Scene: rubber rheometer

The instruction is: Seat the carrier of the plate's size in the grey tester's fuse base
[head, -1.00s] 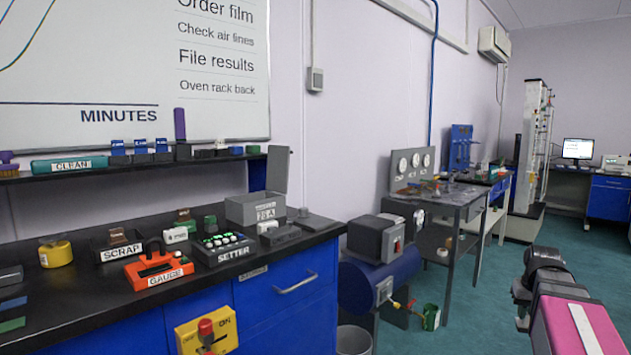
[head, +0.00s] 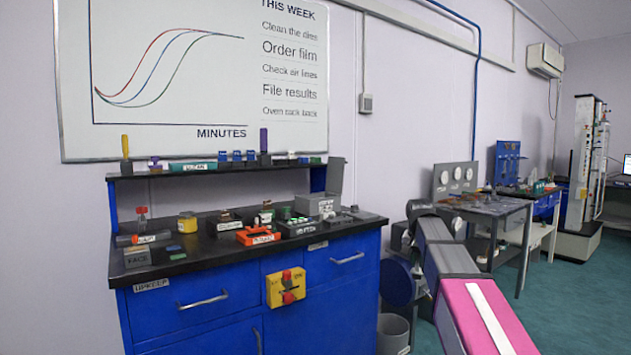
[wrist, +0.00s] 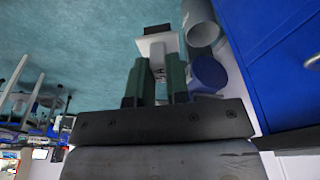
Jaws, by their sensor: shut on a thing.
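My gripper (wrist: 157,88) shows in the wrist view, its two dark green fingers shut on a white carrier (wrist: 158,44) with a black end. Small dark lettering on the carrier is too small to read. The carrier is held in the air, with teal floor behind it. In the head view the grey tester (head: 315,206) stands on the right part of the black bench, its lid (head: 335,177) raised. Its plate is too small to read now. I cannot make out the fuse base clearly. My gripper is hidden in the head view.
The black bench top (head: 200,258) holds an orange gauge (head: 259,236), a yellow-lidded jar (head: 187,222) and a setter (head: 298,228) near the tester. A shelf (head: 150,173) runs behind. A yellow switch box (head: 286,287) sticks out in front. A grey bin (head: 393,333) stands on the floor.

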